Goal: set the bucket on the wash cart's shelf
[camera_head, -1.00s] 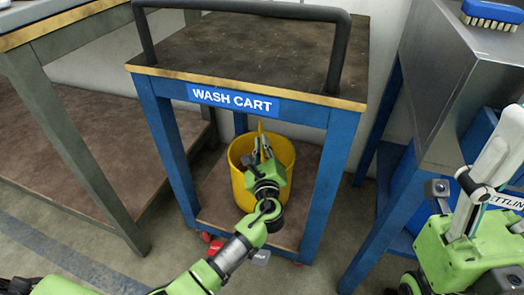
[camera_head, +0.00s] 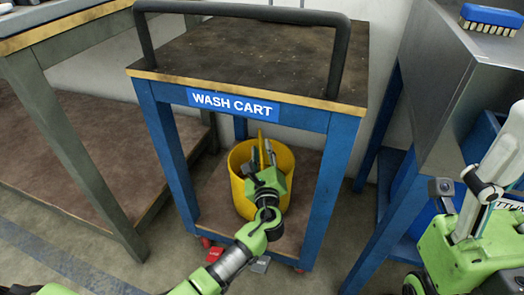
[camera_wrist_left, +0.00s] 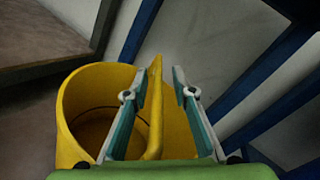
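The yellow bucket (camera_head: 240,190) stands upright on the lower shelf (camera_head: 212,205) of the blue-framed wash cart (camera_head: 232,104). Its handle stands up above the rim. My left gripper (camera_head: 262,152) is over the bucket's front side and hides part of it. In the left wrist view, the bucket (camera_wrist_left: 78,105) shows at the left. Its upright yellow handle (camera_wrist_left: 155,100) is between the fingers of my left gripper (camera_wrist_left: 160,80), which are spread with gaps visible. My right gripper (camera_head: 490,165) is close at the right edge, partly cut off; its opening cannot be made out.
The cart's top (camera_head: 250,55) and front legs frame the lower shelf. A grey-legged bench (camera_head: 75,140) stands left. At right is a metal sink unit (camera_head: 445,85) on blue legs, with a blue brush (camera_head: 490,18) on top.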

